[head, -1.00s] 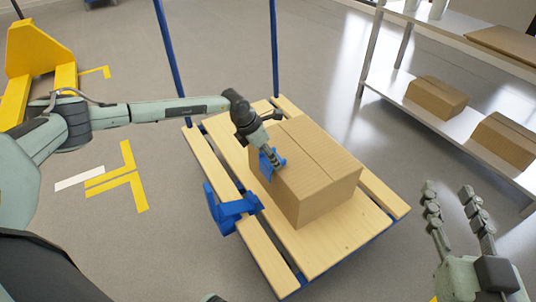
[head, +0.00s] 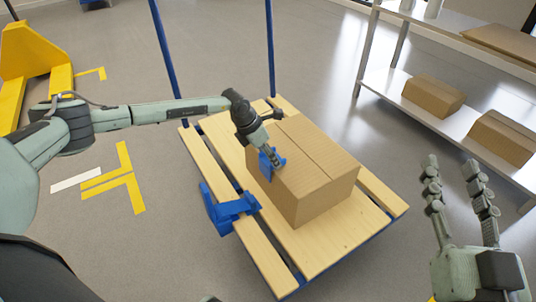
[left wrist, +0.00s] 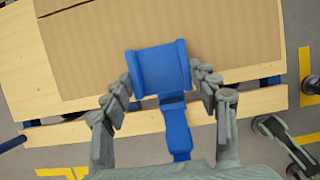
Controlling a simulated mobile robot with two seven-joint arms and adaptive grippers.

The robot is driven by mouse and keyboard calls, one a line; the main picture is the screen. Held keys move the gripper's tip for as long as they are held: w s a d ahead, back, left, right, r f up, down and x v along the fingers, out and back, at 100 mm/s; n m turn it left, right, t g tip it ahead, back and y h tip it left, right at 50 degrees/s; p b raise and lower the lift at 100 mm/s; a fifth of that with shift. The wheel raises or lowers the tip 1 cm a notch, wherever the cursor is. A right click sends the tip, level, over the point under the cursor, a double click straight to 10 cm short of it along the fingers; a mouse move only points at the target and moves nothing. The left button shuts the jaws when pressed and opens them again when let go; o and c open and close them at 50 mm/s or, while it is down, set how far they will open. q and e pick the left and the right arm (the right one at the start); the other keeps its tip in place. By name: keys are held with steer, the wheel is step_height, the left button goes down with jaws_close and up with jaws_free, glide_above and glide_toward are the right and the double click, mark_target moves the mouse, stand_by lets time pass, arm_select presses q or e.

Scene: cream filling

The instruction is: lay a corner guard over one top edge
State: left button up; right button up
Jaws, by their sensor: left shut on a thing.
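A brown cardboard box (head: 320,172) sits on a wooden slatted cart (head: 330,245). My left gripper (head: 272,154) is shut on a blue corner guard (head: 265,166) at the box's left top edge. In the left wrist view the guard (left wrist: 160,70) lies between the fingers and overlaps the box's edge (left wrist: 90,88); whether it touches the box I cannot tell. A second blue piece (head: 223,210) is at the cart's left slat and also shows in the left wrist view (left wrist: 176,130). My right gripper (head: 452,172) is open and empty, right of the cart.
Two blue posts (head: 168,60) rise at the cart's far end. A metal shelf (head: 400,110) with cartons (head: 434,96) stands at the right. A yellow pallet jack (head: 25,55) is at the far left.

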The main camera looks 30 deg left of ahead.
arm_select(q)
steer(key=shift+w+d+f, duration=0.15)
steer(key=shift+w+f, duration=0.05)
steer(key=shift+w, duration=0.05)
steer(key=o, duration=1.2)
